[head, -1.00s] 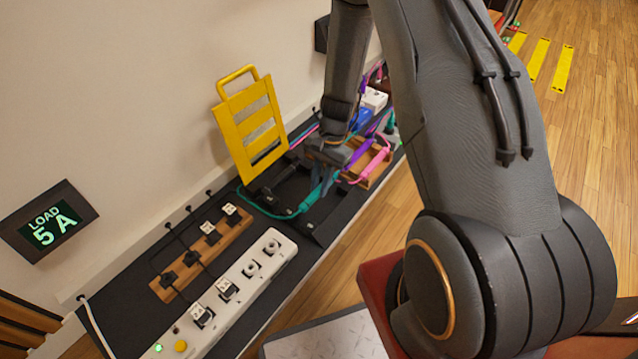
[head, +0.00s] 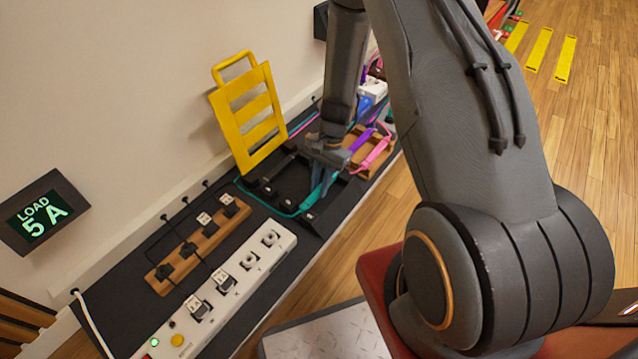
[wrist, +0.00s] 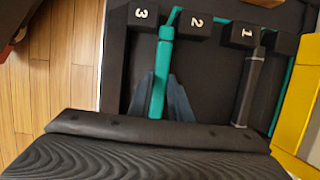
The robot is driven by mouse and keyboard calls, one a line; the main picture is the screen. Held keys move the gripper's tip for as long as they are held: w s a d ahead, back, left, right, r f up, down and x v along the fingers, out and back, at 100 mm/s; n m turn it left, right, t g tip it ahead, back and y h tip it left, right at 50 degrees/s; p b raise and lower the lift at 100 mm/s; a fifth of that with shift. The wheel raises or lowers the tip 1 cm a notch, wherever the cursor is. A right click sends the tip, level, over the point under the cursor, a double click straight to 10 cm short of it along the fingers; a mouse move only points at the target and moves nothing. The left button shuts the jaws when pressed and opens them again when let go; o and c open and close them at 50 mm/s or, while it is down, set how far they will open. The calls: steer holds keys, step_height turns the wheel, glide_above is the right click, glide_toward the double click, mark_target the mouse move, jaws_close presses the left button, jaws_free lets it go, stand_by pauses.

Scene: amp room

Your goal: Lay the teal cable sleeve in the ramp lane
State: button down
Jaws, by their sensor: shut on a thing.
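The teal cable sleeve (head: 316,193) is held in my gripper (head: 324,172) over the front side of the black ramp base (head: 327,219). In the wrist view the teal sleeve (wrist: 160,78) runs between the two blue-grey fingers of my gripper (wrist: 160,100), shut on it. Its far end lines up with the gap between the blocks marked 3 (wrist: 143,14) and 2 (wrist: 194,23). I cannot tell whether it touches the lane floor. A dark grey sleeve (wrist: 247,88) lies by the block marked 1 (wrist: 243,34). The teal cable passes behind the blocks.
The yellow ramp lid (head: 246,115) stands open against the wall side. Purple (head: 362,140) and pink (head: 374,154) sleeves rest on a wooden rack (head: 384,163) beyond the ramp. A white power strip (head: 236,275) and wooden plug rack (head: 200,245) lie nearer.

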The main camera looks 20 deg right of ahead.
stand_by(0.3)
steer(key=c, duration=1.6)
jaws_free()
steer(key=shift+o, duration=0.2)
steer(key=p+v, duration=0.3)
steer(key=v, duration=0.4)
steer(key=shift+d+r, duration=0.1)
steer(key=shift+r, duration=0.25)
